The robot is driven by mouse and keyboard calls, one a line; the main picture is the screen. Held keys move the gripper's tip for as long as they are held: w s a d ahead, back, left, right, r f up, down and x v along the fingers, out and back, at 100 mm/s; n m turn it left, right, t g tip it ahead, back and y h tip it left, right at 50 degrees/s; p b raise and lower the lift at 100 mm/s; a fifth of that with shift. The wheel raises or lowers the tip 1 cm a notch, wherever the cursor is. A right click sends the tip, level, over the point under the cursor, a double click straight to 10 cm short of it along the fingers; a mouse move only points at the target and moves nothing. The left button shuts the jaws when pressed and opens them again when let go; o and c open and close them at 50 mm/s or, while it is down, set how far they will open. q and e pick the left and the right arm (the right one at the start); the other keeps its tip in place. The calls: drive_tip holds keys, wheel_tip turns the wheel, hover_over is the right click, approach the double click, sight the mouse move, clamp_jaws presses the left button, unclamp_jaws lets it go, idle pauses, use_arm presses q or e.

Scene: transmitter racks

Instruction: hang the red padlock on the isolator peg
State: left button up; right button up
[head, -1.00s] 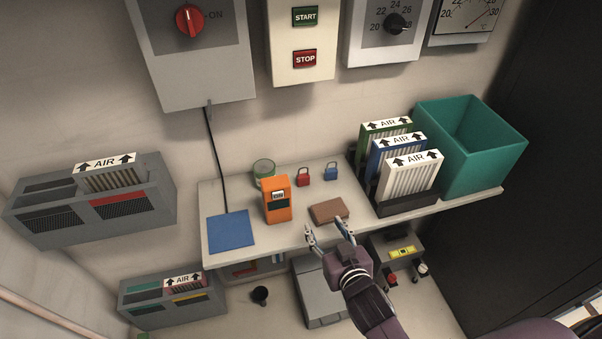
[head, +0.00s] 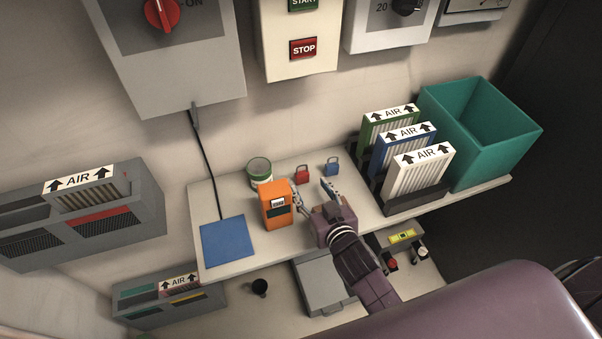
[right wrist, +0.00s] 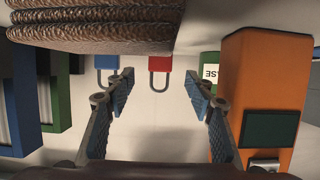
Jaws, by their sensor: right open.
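The red padlock (head: 302,176) stands on the shelf, shackle up, between a green-and-white tin and a blue padlock (head: 332,167). My right gripper (head: 312,189) is open and empty, in front of the red padlock and close to it. In the right wrist view, which is upside down, the red padlock (right wrist: 160,66) shows beyond and between the open fingertips (right wrist: 159,78), with no visible contact. The isolator (head: 170,50) is a grey wall box with a red rotary switch. A small stub (head: 195,114) is at its lower edge; I cannot tell whether it is the peg. My left gripper is not in view.
An orange meter (head: 275,205) stands just left of my right gripper. The tin (head: 260,171), blue mat (head: 228,241), AIR filters (head: 415,172) and teal bin (head: 470,150) are also on the shelf (head: 355,225).

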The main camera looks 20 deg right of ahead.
sight(303, 177)
drive_tip(key=shift+p+x, duration=0.55)
drive_tip(key=shift+x, duration=2.6)
drive_tip(key=c, duration=1.3)
